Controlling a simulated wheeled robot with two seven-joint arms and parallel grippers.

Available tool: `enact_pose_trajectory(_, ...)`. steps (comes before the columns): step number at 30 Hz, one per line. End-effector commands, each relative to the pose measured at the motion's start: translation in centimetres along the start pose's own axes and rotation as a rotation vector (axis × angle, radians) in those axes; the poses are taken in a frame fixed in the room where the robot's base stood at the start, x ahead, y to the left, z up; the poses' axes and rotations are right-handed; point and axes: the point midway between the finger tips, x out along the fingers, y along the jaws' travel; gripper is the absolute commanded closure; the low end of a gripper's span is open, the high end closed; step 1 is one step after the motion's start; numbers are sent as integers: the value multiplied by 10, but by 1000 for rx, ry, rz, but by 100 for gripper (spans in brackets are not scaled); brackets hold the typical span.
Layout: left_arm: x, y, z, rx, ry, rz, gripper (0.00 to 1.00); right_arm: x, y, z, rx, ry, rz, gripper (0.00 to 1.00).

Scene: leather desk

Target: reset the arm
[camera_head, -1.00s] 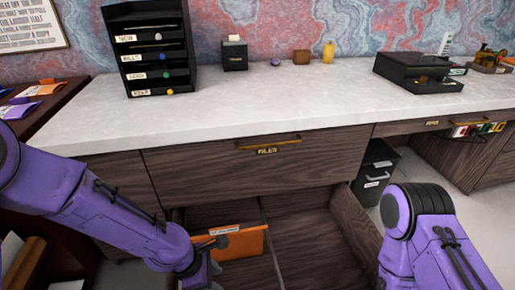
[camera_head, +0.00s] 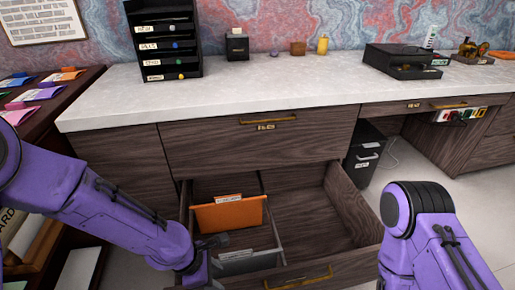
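My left arm (camera_head: 120,215) comes in from the left and reaches down to the front left of the open lower drawer (camera_head: 318,216). My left gripper (camera_head: 213,242) is partly seen at the drawer's left side, near an orange folder (camera_head: 230,215); its fingers are too small and dark to read. The orange folder stands upright in the drawer's left compartment, with a grey folder (camera_head: 250,262) in front of it. My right arm (camera_head: 430,235) shows at the lower right, and its gripper is out of view.
The upper drawer labelled files (camera_head: 262,140) is shut. The pale desktop (camera_head: 300,95) carries a black sorter (camera_head: 165,40) and a black box (camera_head: 405,58). A black bin (camera_head: 363,158) stands right of the open drawer. A dark side shelf (camera_head: 85,90) is at the left.

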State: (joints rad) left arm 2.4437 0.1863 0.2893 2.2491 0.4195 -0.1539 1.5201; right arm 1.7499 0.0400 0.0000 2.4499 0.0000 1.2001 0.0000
Motion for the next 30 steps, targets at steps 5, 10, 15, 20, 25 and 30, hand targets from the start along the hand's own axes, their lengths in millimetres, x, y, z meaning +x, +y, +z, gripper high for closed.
enact_pose_trajectory(5,23,-5,-28,54,46,25,56,9,-1,4,0,0,0,57)
enact_pose_trajectory(10,45,-11,-58,130,102,49,56,17,-2,7,0,0,0,57)
enact_pose_trajectory(15,76,-23,-99,258,190,71,56,30,-3,12,0,0,0,57)
enact_pose_trajectory(20,105,-41,-147,425,302,79,56,44,-4,18,0,0,0,57)
enact_pose_trajectory(25,130,-66,-201,638,435,61,56,60,-5,25,0,0,0,57)
enact_pose_trajectory(30,145,-93,-250,869,569,17,56,76,-7,32,0,0,0,57)
